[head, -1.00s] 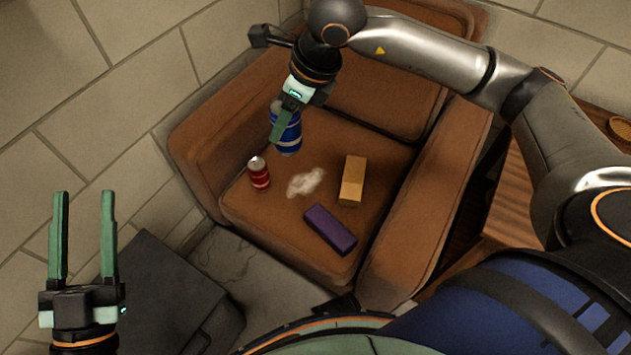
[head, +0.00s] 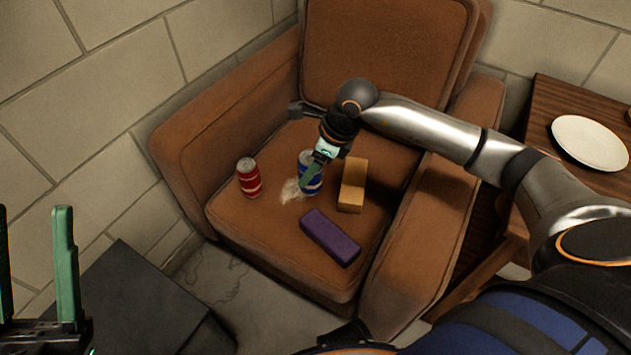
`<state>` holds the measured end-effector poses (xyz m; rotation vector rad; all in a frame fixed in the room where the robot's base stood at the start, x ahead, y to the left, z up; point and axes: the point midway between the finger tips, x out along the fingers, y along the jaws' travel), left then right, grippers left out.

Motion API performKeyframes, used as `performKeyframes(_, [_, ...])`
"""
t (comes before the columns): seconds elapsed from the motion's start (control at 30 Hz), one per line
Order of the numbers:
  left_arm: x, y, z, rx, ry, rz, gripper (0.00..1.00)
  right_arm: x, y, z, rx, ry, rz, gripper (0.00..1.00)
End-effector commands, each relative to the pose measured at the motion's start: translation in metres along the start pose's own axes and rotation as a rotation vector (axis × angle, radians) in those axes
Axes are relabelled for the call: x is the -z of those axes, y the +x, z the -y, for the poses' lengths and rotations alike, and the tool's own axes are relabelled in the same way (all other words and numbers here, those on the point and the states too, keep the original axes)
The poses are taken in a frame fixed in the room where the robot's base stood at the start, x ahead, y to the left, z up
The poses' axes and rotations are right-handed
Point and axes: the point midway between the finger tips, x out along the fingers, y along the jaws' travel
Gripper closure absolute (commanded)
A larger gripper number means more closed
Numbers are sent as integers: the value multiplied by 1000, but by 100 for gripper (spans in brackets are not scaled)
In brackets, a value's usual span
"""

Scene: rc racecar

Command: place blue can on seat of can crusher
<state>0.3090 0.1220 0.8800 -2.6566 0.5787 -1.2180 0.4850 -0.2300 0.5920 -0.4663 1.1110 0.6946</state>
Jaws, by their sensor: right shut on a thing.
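A blue can (head: 316,186) stands upright at the middle of the brown armchair seat (head: 275,225), next to a pale whitish patch. My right gripper (head: 309,176) is shut on the can from above, and its green finger hides part of it. I cannot tell whether the can's base touches the seat. My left gripper (head: 36,262) is at the lower left edge, open and empty, with its left finger partly cut off by the frame. I cannot make out a can crusher apart from this chair.
A red can (head: 249,178) stands left of the blue can. A tan block (head: 352,185) lies to its right, and a purple block (head: 330,238) nearer the front. A white plate (head: 590,143) sits on a wooden table at right. A dark box (head: 130,305) is at lower left.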

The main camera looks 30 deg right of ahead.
Motion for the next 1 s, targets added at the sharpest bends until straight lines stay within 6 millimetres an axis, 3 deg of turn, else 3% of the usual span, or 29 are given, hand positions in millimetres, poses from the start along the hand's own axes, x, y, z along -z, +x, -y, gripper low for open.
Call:
performKeyframes(0.03, [-6, -6, -3, -1, -7, 2, 50, 7, 15, 7, -3, 4, -2, 88])
performKeyframes(0.2, [-14, -13, -7, -5, -12, 8, 50, 14, 34, 26, -3, 2, 0, 88])
performKeyframes(0.43, [-18, -17, -10, -10, -5, 10, 50, 19, 45, 36, -3, 1, 0, 88])
performKeyframes(0.6, [-25, -23, -14, -14, 3, 15, 50, 29, 68, 36, -5, 0, -1, 88])
performKeyframes(1.0, [-27, -25, -16, -15, 3, 19, 50, 32, 74, 36, -3, -1, -1, 88])
